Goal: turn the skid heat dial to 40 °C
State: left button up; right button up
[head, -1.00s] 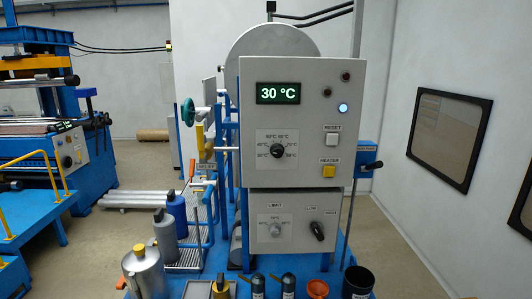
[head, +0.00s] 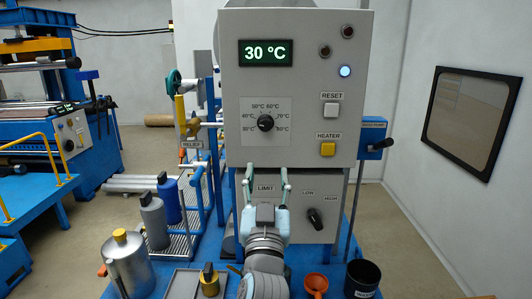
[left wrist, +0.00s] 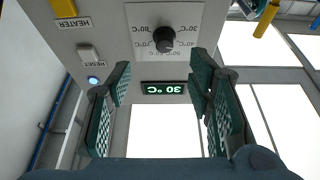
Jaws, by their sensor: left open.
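The skid heat dial is a black knob (head: 265,123) on a white scale plate on the grey control box (head: 230,80). Marks from 30 °C upward surround it; its pointer is too small to read. The display (head: 265,53) above reads 30 °C. My left gripper (head: 266,171) is open and empty, its fingers pointing up just below the dial in the head view. In the left wrist view the scene is upside down: the dial (left wrist: 164,40) lies beyond the open fingers (left wrist: 160,78), roughly centred between them and apart from them. My right gripper is not in view.
The yellow HEATER button (head: 327,149) and white RESET button (head: 330,110) are right of the dial. My gripper partly covers the lower LIMIT panel, whose black switch (head: 315,219) shows. Bottles (head: 153,220) and a black cup (head: 361,278) stand lower down.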

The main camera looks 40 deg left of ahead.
aim_at(265, 129)
pick_arm(q)
jog(key=x, duration=0.4)
jog(key=p+x, duration=0.1)
jog(key=x, duration=0.4)
jog(key=r+p+x, duration=0.1)
jog(key=x, duration=0.4)
jog(key=shift+s+a+r, duration=0.1)
jog(key=shift+s+a, duration=0.15)
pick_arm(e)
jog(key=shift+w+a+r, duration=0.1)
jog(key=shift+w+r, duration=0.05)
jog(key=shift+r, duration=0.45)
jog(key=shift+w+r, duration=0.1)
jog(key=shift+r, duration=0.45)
pick_arm(q)
jog(key=shift+s, duration=0.1)
jog(key=shift+c, duration=0.3)
grip_shut()
jog(key=m+t+h+p, duration=0.1)
jog(key=m+p, duration=0.1)
jog(key=m, duration=0.1)
jog(key=shift+a+r, duration=0.1)
jog(key=shift+r, duration=0.05)
jog(key=shift+f+h, duration=0.2)
jog(key=shift+h, duration=0.1)
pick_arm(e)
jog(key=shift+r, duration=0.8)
pick_arm(q)
jog(key=shift+o, duration=0.3)
grip_release()
